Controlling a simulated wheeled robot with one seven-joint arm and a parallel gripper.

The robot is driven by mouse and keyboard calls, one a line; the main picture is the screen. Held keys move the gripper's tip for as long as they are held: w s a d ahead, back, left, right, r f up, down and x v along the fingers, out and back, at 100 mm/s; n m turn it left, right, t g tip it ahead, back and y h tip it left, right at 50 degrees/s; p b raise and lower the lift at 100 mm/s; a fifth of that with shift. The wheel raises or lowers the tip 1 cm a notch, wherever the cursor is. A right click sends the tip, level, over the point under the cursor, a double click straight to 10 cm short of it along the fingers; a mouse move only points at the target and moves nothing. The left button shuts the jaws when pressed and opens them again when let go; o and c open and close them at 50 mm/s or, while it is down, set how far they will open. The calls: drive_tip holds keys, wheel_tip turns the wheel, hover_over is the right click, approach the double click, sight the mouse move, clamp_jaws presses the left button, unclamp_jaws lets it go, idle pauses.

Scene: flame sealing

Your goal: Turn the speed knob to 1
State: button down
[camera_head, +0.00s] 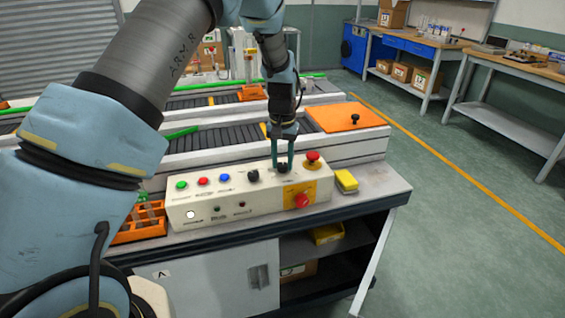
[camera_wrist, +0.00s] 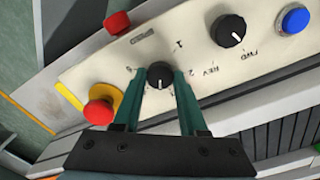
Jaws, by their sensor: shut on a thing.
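The speed knob (camera_wrist: 160,73) is a small black round knob on the cream control box (camera_head: 238,203), beside printed SPEED lettering in the wrist view. A "1" (camera_wrist: 178,44) is printed above and to its right there. A pale mark shows on the knob's lower part, but I cannot read its setting surely. My gripper (camera_wrist: 159,84) has its two teal fingers shut on the knob, one on each side. In the head view my gripper (camera_head: 283,164) points down onto the knob from above.
Left of the speed knob in the head view are a FWD/REV knob (camera_head: 252,176) and blue (camera_head: 225,177), red (camera_head: 203,181) and green (camera_head: 182,185) buttons. A red mushroom button (camera_head: 312,156) and a red knob (camera_head: 302,200) on yellow are close right. Conveyors lie behind.

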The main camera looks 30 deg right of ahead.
drive_tip(key=n, duration=0.3)
drive_tip(key=shift+n, duration=0.4)
drive_tip(key=n, duration=0.7)
drive_tip(key=shift+p, duration=0.4)
drive_tip(key=n, duration=0.3)
drive_tip(key=shift+r+n+p, duration=0.1)
drive_tip(key=shift+n+p, duration=0.3)
drive_tip(key=n+p, duration=0.1)
drive_tip(key=n, duration=0.2)
drive_tip(key=shift+n, duration=0.3)
drive_tip(key=n+p, duration=0.1)
drive_tip(key=n, duration=0.2)
drive_tip(key=shift+n, duration=0.3)
drive_tip(key=n+p, duration=0.2)
drive_tip(key=n, duration=0.1)
drive_tip(key=shift+w+n, duration=0.1)
drive_tip(key=shift+n, duration=0.2)
drive_tip(key=shift+n+p, duration=0.55)
drive_tip(key=shift+n, duration=1.15)
